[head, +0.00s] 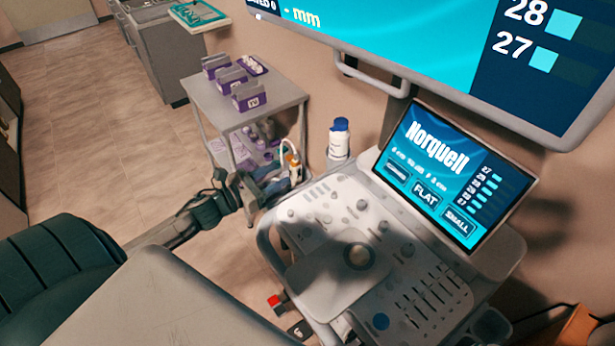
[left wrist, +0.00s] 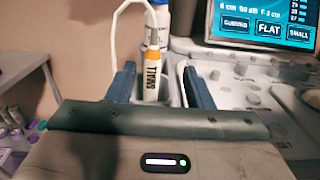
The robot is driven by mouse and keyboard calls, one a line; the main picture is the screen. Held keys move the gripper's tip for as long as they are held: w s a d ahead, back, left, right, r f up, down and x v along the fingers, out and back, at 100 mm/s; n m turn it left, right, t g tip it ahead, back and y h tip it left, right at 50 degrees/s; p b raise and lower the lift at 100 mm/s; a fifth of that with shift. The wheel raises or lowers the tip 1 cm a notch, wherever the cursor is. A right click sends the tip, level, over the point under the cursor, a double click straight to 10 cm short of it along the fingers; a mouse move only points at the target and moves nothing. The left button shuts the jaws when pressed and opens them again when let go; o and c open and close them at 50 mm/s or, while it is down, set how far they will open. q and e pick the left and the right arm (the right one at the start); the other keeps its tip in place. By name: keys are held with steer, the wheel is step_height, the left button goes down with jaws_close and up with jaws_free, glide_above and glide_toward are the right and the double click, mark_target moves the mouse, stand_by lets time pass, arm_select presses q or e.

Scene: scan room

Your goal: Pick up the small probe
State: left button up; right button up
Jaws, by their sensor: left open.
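The small probe (head: 292,163) stands upright at the left side of the ultrasound console. In the left wrist view the probe (left wrist: 152,70) is white with an orange band, the word SMALL and a pale cable rising from its top. My left gripper (head: 280,181) is open, with blue fingers, at the console's left edge. In the left wrist view its fingers show to the left and right of the probe, with gaps on both sides. I cannot tell how far the probe reaches between them. The probe's lower end is hidden. My right gripper is not in view.
The console (head: 320,225) has knobs and a tilted touchscreen (head: 455,175) reading FLAT and SMALL. A white bottle with a blue cap (head: 339,140) stands close behind the probe. A grey cart (head: 262,108) with purple boxes is behind. A padded couch (head: 50,270) is at lower left.

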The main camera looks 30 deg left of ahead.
mark_target(300, 161)
arm_select(q)
steer(key=p+x, duration=0.2)
steer(key=x, duration=0.2)
steer(key=shift+w+a+r, duration=0.1)
steer(key=shift+a, duration=0.05)
steer(key=shift+w+p, duration=0.4)
steer(key=shift+p, duration=0.4)
steer(key=p+x, duration=0.1)
steer(key=x, duration=0.1)
steer(key=p+x, duration=0.1)
steer(key=x, duration=0.1)
steer(key=shift+w+a+f+p, duration=0.1)
steer(key=shift+w+f+p, duration=0.05)
steer(key=shift+f+p, duration=0.15)
steer(key=shift+w+f, duration=0.15)
steer(key=shift+c, duration=0.2)
jaws_close()
